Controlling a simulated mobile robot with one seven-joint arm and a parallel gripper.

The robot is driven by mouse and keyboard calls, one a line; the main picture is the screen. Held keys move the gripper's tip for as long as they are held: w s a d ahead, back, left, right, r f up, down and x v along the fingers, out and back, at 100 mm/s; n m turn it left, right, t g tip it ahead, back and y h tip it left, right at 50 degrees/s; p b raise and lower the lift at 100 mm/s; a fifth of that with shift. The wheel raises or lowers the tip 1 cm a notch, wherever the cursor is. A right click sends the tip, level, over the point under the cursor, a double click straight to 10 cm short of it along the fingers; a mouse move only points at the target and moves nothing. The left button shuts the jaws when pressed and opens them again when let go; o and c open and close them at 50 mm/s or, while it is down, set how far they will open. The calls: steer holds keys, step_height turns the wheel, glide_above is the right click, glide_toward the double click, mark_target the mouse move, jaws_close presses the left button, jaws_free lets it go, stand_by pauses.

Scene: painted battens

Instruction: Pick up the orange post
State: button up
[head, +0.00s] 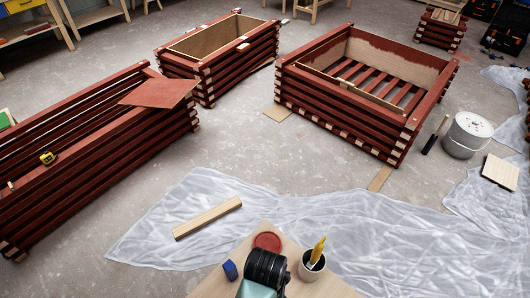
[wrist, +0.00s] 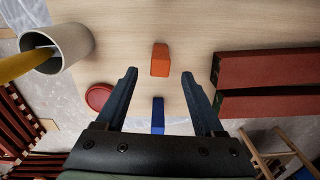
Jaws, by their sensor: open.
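The orange post (wrist: 160,60) stands on a pale wooden tabletop (wrist: 120,30) in the wrist view. It is small and block-shaped. My gripper (wrist: 160,75) is open, its two dark fingers spread, with the post seen just beyond and between the fingertips. Nothing is held. I cannot tell the exact gap to the post. In the head view my dark gripper and arm cover part of the table, and the orange post is hidden there.
A blue block (wrist: 158,115) shows between the fingers. A red disc (wrist: 98,97) lies left of them. A cup (wrist: 62,45) holding a yellow-handled tool is further left. Two red-brown battens (wrist: 270,68) lie right. Plastic sheeting (head: 370,225) covers the floor around the table.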

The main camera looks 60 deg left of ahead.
steer(key=shift+f, duration=3.9)
steer(key=shift+c, duration=0.3)
jaws_close()
